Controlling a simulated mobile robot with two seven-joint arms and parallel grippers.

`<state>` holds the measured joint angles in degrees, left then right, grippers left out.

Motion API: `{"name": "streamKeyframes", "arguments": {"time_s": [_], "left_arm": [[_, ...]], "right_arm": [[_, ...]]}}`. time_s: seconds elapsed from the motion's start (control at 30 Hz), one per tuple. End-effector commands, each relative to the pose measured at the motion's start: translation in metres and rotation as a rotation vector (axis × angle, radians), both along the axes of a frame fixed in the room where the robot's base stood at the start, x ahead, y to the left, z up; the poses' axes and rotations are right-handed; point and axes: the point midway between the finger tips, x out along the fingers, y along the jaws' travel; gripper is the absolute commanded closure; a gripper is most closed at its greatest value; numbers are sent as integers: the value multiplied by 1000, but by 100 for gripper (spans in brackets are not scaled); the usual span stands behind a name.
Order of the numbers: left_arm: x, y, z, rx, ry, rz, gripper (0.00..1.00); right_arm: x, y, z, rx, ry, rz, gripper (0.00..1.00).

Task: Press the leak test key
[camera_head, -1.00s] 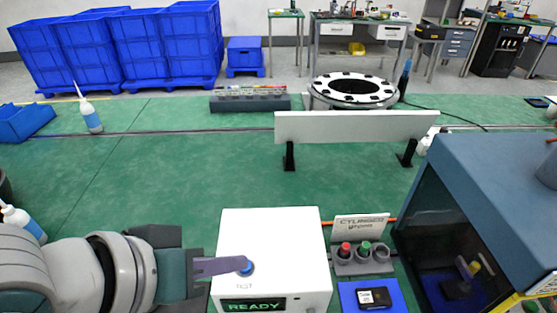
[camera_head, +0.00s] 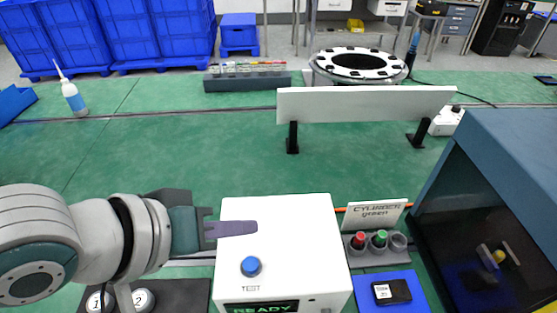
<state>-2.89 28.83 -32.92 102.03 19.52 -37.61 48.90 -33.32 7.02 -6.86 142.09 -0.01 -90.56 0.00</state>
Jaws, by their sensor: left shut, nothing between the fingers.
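The leak tester is a white box (camera_head: 290,240) at the bottom middle of the head view. Its blue round key (camera_head: 251,266) sits on the top face above the word TEST. A dark display (camera_head: 262,307) on its front reads READY in green. My left gripper (camera_head: 250,228) comes in from the left with its fingers together and empty. In the picture its tips lie over the box top, just above the blue key, apart from it. How high the tips are above the box I cannot tell. My right gripper is not in view.
A blue-grey cabinet (camera_head: 510,150) stands at far right. A white panel (camera_head: 362,104) stands behind.

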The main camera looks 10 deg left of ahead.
Motion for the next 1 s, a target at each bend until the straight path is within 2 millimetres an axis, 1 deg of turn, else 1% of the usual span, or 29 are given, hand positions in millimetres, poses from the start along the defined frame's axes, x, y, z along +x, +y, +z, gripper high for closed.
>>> {"name": "streamKeyframes", "arguments": {"time_s": [0.03,0.17,0.43,0.6,0.67,1.0], "left_arm": [[0,0,-9,1,0,-1,100],[0,0,-25,1,0,-1,100],[0,0,-62,0,-1,-2,100],[0,0,-77,0,0,0,100],[0,0,-79,0,0,0,100],[0,0,-80,0,0,0,100]], "right_arm": [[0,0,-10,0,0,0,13],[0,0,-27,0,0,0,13],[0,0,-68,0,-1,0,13],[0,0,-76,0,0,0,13],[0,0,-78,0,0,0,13],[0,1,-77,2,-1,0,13]]}}
